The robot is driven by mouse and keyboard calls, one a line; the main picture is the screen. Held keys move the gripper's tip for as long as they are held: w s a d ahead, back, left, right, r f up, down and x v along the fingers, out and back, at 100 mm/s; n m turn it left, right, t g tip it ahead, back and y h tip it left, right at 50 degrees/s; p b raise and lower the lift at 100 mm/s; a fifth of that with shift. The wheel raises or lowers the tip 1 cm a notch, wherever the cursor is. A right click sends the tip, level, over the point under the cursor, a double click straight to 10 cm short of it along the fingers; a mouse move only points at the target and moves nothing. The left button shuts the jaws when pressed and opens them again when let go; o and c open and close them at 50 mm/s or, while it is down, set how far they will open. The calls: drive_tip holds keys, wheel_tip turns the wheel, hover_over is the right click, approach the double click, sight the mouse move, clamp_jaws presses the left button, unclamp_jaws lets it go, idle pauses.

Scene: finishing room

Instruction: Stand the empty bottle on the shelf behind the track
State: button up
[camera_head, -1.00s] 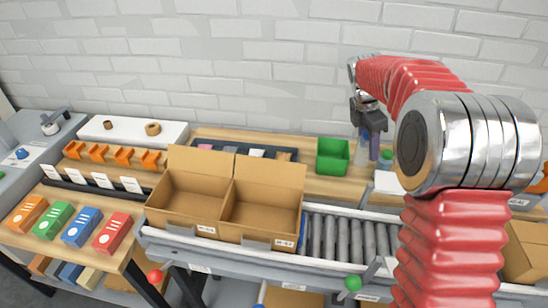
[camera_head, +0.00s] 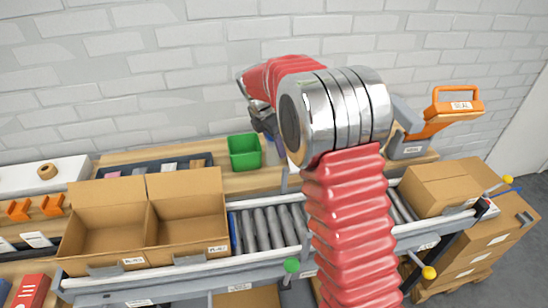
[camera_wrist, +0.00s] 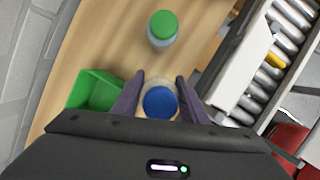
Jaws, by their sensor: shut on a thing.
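My gripper (camera_wrist: 160,88) is shut on a clear bottle with a blue cap (camera_wrist: 159,101), seen from above between its dark purple fingers. In the head view the gripper, with a clear bottle shape (camera_head: 271,151) below it, is over the wooden shelf (camera_head: 205,155) behind the roller track (camera_head: 267,226), just right of the green bin (camera_head: 244,152). The bottle looks upright; I cannot tell whether its base touches the shelf. A second clear bottle with a green cap (camera_wrist: 163,27) stands on the shelf in the wrist view. My arm hides it in the head view.
The green bin also shows in the wrist view (camera_wrist: 95,91), close beside the gripper. Open cardboard boxes (camera_head: 147,222) stand on the track's left. An orange-handled tape device (camera_head: 450,112) and a closed carton (camera_head: 440,188) are at the right. The brick wall is behind the shelf.

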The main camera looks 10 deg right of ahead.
sight(269, 136)
drive_tip(key=shift+f, duration=2.5)
drive_tip(key=shift+f, duration=0.1)
drive_tip(key=o, duration=1)
drive_tip(key=v, duration=1.2)
